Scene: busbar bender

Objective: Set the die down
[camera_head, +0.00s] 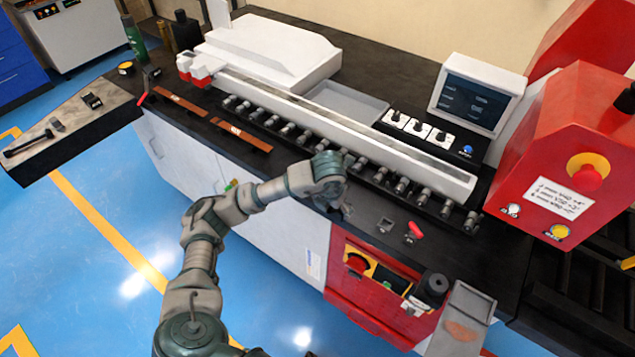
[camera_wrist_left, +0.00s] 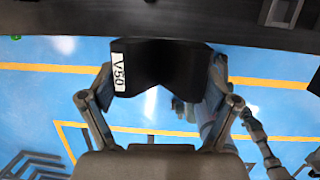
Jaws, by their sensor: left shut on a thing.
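In the head view my left gripper (camera_head: 338,205) points down at the front edge of the black counter (camera_head: 300,165). The die is mostly hidden there by my wrist, so I cannot tell whether it touches the counter. My right gripper is not in view.
A row of metal fittings (camera_head: 290,130) runs along the counter behind my gripper. A red machine (camera_head: 575,150) and a screen (camera_head: 475,95) stand at the right.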

